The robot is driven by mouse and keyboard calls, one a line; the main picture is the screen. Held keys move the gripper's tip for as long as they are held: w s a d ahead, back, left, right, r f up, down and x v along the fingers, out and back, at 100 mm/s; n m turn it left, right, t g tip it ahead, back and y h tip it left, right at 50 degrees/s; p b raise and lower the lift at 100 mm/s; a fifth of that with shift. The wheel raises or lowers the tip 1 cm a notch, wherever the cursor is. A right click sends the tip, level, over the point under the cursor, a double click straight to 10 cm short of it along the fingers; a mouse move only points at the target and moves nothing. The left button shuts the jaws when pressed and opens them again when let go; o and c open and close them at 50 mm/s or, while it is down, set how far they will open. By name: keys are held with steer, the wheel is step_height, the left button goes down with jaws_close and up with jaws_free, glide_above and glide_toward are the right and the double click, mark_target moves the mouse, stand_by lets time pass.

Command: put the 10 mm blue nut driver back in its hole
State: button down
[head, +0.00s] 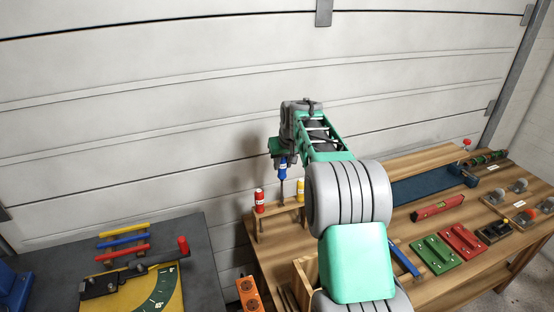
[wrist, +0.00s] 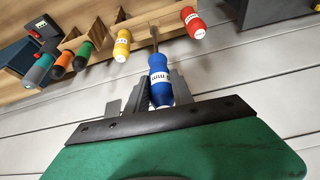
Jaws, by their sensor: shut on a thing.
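The blue nut driver (head: 282,172) hangs upright below my gripper (head: 283,157), shaft down. In the wrist view my gripper (wrist: 152,98) is shut on the blue handle (wrist: 160,78), which carries a white label that is only partly readable. The wooden rack (head: 280,209) is below it; it also shows in the wrist view (wrist: 138,24). The driver's shaft reaches the rack's edge between the yellow driver (wrist: 122,45) and the red driver (wrist: 194,22). I cannot tell whether its tip is in a hole or in front of or above the rack.
The wrist view also shows green (wrist: 78,54), orange (wrist: 60,66) and teal (wrist: 40,70) handles beside the yellow one. The white panelled wall (head: 130,130) stands close behind the rack. A grey table (head: 202,262) with coloured bars stands left, past a gap.

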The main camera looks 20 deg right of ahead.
mark_target(282, 177)
steer(key=shift+s+a+f+b, duration=0.1)
steer(key=shift+a+f+b, duration=0.15)
steer(key=shift+a, duration=0.2)
steer(key=shift+r, duration=0.1)
steer(key=shift+d, duration=0.25)
steer(key=shift+f+b, duration=1.9)
steer(key=shift+f, duration=1)
